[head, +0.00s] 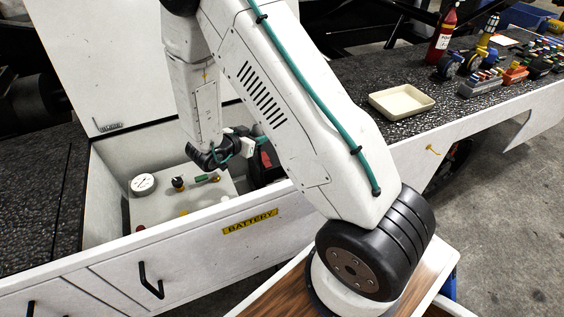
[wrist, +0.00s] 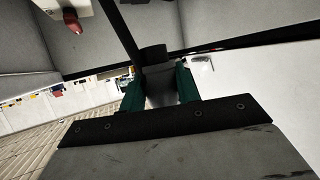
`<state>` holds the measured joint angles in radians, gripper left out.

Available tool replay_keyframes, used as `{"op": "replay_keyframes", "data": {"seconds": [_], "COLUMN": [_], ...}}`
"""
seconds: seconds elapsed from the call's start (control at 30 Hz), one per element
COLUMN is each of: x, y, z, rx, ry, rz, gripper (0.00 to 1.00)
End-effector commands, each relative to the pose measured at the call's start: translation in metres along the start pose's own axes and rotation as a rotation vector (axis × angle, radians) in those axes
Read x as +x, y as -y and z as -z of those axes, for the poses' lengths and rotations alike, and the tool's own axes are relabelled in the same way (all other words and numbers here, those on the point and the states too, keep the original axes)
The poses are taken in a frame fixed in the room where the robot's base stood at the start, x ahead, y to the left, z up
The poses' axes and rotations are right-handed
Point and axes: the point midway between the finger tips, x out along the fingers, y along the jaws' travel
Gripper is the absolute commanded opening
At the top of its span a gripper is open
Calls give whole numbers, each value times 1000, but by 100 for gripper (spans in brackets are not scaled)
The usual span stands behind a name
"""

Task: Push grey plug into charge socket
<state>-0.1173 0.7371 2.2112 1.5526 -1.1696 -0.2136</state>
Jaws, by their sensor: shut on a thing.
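My gripper (wrist: 160,90) has two green fingers shut on the grey plug (wrist: 160,96). The plug is a short grey body with a dark round end, and a dark cable or rod passes beside it toward the top left. In the head view my wrist is inside the open battery box (head: 105,200), and the plug cannot be made out there. A pale panel (head: 155,211) in the box carries a dark round fitting (head: 178,183), a green piece (head: 201,178) and small coloured knobs. I cannot tell which fitting is the charge socket.
A round white gauge (head: 143,184) stands on the panel. The raised white lid (head: 95,60) is at the back left. A yellow BATTERY label (head: 250,221) marks the front wall. A cream tray (head: 401,103), a red bottle (head: 442,38) and small items stand on the dark deck.

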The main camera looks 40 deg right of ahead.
Motion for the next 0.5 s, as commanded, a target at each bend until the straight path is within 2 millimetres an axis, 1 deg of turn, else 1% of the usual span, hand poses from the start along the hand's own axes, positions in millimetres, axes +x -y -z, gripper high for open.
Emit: {"op": "replay_keyframes", "data": {"seconds": [0.03,0.1,0.2,0.33,0.4,0.5], "x": [8,13,14,13,12,12], "y": [-20,-47,-76,-97,-101,-103], "z": [-12,-24,-37,-46,-48,-49], "rx": [33,85,141,181,191,194], "ry": [1,0,2,3,3,3], "rz": [-94,-216,-345,-437,-456,-462], "gripper": [0,0,0,0,0,0]}}
